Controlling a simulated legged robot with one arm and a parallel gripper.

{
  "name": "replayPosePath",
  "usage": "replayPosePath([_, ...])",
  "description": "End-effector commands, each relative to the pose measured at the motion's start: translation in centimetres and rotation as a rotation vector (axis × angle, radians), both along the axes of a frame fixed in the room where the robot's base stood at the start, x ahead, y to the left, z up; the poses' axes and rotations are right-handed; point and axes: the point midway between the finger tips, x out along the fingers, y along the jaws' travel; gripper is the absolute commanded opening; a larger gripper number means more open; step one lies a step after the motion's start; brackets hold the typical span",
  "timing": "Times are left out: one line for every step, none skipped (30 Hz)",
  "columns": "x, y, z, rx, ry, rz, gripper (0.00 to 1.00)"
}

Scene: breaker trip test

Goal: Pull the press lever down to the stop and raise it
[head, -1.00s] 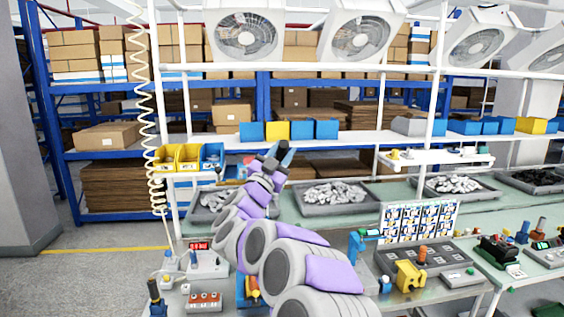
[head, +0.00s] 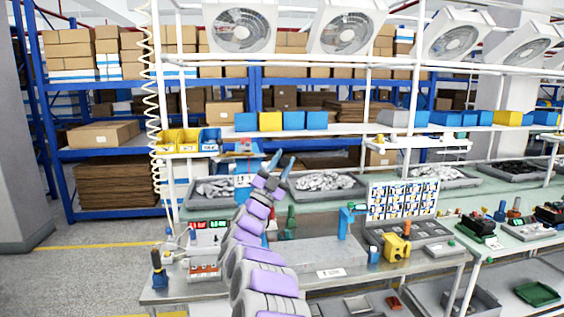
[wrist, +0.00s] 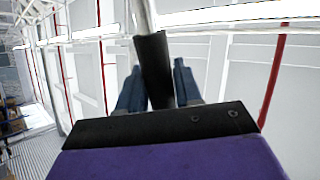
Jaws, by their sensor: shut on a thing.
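My gripper (head: 278,166) reaches up and away over the bench in the head view, its two blue fingers raised. In the wrist view, my gripper (wrist: 157,75) has a dark, round lever handle (wrist: 154,62) between its blue fingers and is shut on it. A pale rod continues from the far end of the handle, out of the top of the picture. In the head view the handle is too small to make out at the fingers. My arm hides part of the bench there, and the lever's stop cannot be made out.
The metal bench (head: 430,263) carries a blue post fixture (head: 343,221), a yellow device (head: 396,247) and a panel of cards (head: 402,201). Grey trays of parts (head: 325,184) lie behind. A red-and-white box (head: 204,271) sits left of my arm. Floor at left is open.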

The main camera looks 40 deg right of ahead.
Motion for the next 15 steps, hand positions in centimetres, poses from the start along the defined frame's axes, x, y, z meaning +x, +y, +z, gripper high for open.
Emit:
replayPosePath([0.21,0.06,-0.42,-0.005,-0.003,0.001,0.0])
replayPosePath([0.25,0.03,-0.53,-0.006,-0.005,0.001,0.0])
replayPosePath([0.29,0.01,-0.67,-0.007,-0.008,0.002,0.0])
replayPosePath([0.31,0.0,-0.74,-0.008,-0.01,0.002,0.0])
replayPosePath([0.33,-0.01,-0.81,-0.009,-0.012,0.002,0.0])
replayPosePath([0.35,-0.01,-0.87,-0.009,-0.013,0.002,0.0])
replayPosePath([0.35,-0.01,-0.9,-0.009,-0.014,0.001,0.0])
replayPosePath([0.36,-0.01,-0.93,-0.009,-0.015,0.002,0.0])
replayPosePath([0.36,0.0,-0.95,-0.009,-0.015,0.002,0.0])
replayPosePath([0.36,0.0,-0.97,-0.009,-0.015,0.002,0.0])
replayPosePath([0.35,0.02,-0.98,-0.009,-0.016,0.001,0.0])
replayPosePath([0.34,0.02,-1.0,-0.009,-0.015,0.0,0.0])
replayPosePath([0.34,0.03,-1.0,-0.009,-0.015,0.0,0.0])
replayPosePath([0.35,0.04,-1.02,-0.009,-0.015,0.0,0.0])
replayPosePath([0.33,0.04,-1.03,-0.008,-0.015,0.0,0.0])
